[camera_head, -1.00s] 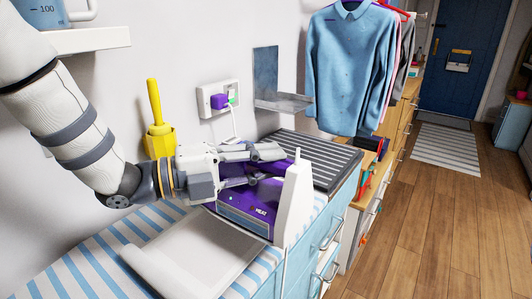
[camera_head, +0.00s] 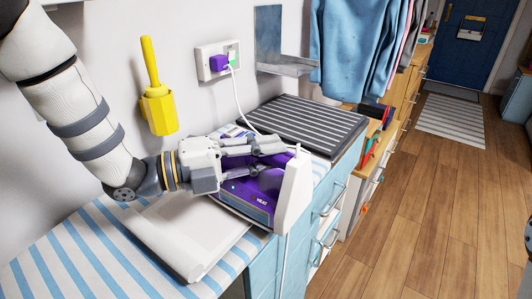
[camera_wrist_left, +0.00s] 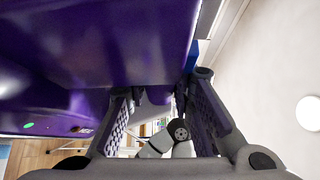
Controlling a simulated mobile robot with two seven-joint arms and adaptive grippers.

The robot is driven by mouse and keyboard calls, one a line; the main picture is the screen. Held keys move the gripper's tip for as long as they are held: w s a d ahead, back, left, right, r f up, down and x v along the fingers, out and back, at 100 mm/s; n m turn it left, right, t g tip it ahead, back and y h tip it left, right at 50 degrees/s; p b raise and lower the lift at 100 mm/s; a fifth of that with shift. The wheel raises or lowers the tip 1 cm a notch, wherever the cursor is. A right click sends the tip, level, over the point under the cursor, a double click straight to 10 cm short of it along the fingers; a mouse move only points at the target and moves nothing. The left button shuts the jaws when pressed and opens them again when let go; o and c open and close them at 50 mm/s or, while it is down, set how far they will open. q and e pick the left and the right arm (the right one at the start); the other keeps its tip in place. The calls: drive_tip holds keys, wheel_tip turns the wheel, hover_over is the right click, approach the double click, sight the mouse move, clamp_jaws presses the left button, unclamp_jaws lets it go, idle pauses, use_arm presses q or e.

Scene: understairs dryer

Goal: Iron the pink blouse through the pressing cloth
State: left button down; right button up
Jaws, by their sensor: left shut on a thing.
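A purple iron (camera_head: 262,201) with a tall white heel (camera_head: 294,192) is at the right end of the striped ironing surface (camera_head: 75,256). My left gripper (camera_head: 268,155) is shut on its handle. In the left wrist view the purple body (camera_wrist_left: 95,50) fills the top left, close to the fingers. Any garment under the cloth is hidden.
A white cord runs from a wall socket (camera_head: 217,62) down behind the iron. A ridged dark mat (camera_head: 305,125) lies just beyond it. A yellow holder (camera_head: 158,110) is on the wall, and a metal bracket (camera_head: 285,63) juts out.

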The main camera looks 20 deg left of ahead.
use_arm(q)
drive_tip(key=shift+f, duration=0.45)
use_arm(e)
drive_tip(key=shift+s+f, duration=0.1)
use_arm(q)
drive_tip(key=a, duration=0.2)
drive_tip(key=w+a, duration=0.1)
drive_tip(key=a, duration=0.1)
drive_tip(key=shift+w, duration=0.15)
drive_tip(key=shift+w+a, duration=0.1)
drive_tip(key=shift+a, duration=0.3)
drive_tip(key=shift+w+a+f, duration=0.15)
drive_tip(key=shift+a, duration=0.2)
use_arm(e)
drive_tip(key=shift+w+r, duration=0.2)
drive_tip(key=shift+r, duration=0.05)
use_arm(q)
drive_tip(key=d, duration=0.1)
drive_tip(key=s+d, duration=0.1)
drive_tip(key=d+p, duration=0.1)
drive_tip(key=d, duration=0.1)
drive_tip(key=shift+s+d, duration=0.1)
drive_tip(key=shift+s, duration=0.2)
drive_tip(key=shift+d, duration=0.3)
use_arm(e)
drive_tip(key=shift+w+r+t, duration=0.5)
drive_tip(key=shift+w+r, duration=0.25)
drive_tip(key=shift+w, duration=0.1)
